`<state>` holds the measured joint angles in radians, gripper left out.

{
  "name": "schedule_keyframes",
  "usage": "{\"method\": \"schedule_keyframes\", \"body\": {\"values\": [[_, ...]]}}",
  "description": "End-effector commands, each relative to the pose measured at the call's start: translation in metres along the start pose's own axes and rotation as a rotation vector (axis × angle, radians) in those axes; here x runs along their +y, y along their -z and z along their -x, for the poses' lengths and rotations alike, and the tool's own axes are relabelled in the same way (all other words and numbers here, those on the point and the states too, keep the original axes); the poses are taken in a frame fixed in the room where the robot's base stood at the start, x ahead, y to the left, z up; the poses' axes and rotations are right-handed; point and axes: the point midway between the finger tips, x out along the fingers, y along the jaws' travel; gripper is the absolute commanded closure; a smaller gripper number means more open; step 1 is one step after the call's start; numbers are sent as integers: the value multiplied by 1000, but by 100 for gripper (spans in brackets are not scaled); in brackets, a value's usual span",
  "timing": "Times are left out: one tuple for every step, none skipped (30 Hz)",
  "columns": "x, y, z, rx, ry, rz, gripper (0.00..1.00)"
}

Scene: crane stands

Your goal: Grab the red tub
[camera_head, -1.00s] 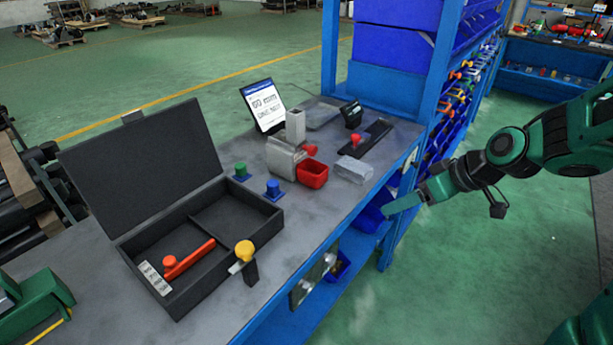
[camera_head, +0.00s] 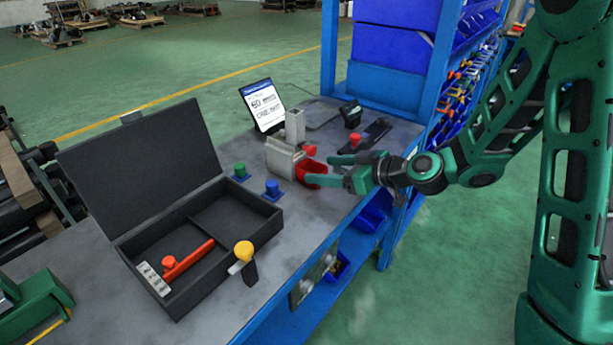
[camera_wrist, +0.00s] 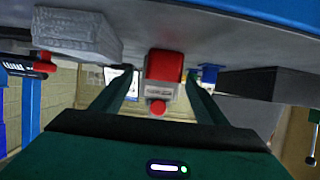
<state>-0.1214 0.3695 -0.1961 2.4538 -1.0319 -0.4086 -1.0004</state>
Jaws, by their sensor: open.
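One finger covers part of the tub in the head view. In the wrist view the tub (camera_wrist: 164,65) shows centred between the fingers (camera_wrist: 161,80), with a gap on both sides. I cannot tell how far the tips reach along it.
A light grey block (camera_wrist: 75,35) lies beside one finger in the wrist view. A blue button block (camera_head: 272,190) and a green one (camera_head: 240,172) stand left of the tub. An open black case (camera_head: 195,240) is at the front left. A blue shelf post (camera_head: 432,90) rises behind.

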Motion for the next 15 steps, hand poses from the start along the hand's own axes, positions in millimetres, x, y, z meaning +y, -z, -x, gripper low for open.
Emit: {"method": "schedule_keyframes", "body": {"values": [[0, 0, -2, -1, 0, 0, 33], [0, -1, -4, -1, 0, 0, 33], [-1, -2, -7, -2, 1, 0, 33], [-2, -3, -9, -2, 2, 0, 33], [-2, -4, -13, -3, 3, 0, 33], [-3, -6, -18, -3, 3, 0, 33], [-3, -7, -23, -3, 3, 1, 33], [-4, -8, -27, -3, 4, 1, 33], [-4, -10, -33, -3, 3, 1, 33], [-5, -10, -37, -3, 3, 1, 33], [-4, -10, -41, -2, 3, 1, 33], [-4, -9, -45, -1, 2, 2, 33], [-4, -9, -48, -1, 2, 2, 33], [-4, -9, -50, -2, 1, 2, 33], [-4, -9, -52, -2, 1, 1, 33]]}}
